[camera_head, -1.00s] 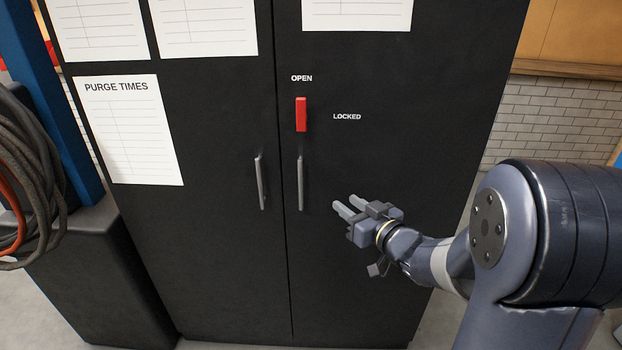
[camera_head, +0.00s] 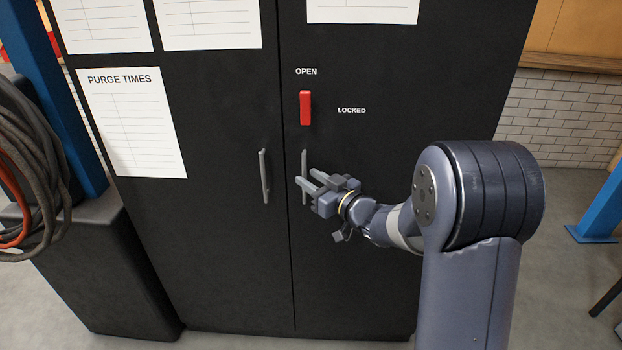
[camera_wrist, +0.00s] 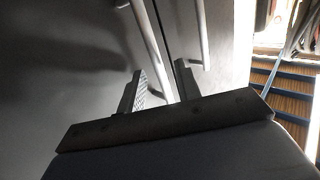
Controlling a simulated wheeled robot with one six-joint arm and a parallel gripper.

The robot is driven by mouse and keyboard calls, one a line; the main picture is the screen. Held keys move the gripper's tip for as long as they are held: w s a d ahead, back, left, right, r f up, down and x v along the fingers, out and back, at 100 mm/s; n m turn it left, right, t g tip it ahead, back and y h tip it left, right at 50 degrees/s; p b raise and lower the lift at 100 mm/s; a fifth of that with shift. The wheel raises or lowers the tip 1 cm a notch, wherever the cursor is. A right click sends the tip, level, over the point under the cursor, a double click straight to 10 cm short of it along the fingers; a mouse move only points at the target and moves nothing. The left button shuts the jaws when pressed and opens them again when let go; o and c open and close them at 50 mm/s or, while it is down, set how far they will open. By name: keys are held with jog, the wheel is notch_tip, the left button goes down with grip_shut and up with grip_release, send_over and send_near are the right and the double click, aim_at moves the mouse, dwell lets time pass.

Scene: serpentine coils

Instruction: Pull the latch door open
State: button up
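The black cabinet has two doors. The right door (camera_head: 370,250) bears a vertical grey bar handle (camera_head: 304,160), with the red latch (camera_head: 305,107) above it. The latch stands upright under the word OPEN, with LOCKED to its right. My gripper (camera_head: 306,178) is at the right door's handle, its fingers pointing left and overlapping the bar's lower half. In the wrist view, my gripper (camera_wrist: 160,85) has its fingers apart, with the handle bar (camera_wrist: 150,45) running into the gap between them. I see no closed grip on it. Contact cannot be told.
The left door (camera_head: 200,250) has its own handle (camera_head: 264,176), close beside the right one. Paper sheets (camera_head: 132,125) hang on the doors. A dark box (camera_head: 100,270) and coiled hoses (camera_head: 35,170) stand at left.

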jog(key=shift+w+a, duration=0.2)
jog(key=shift+c, duration=0.5)
grip_shut()
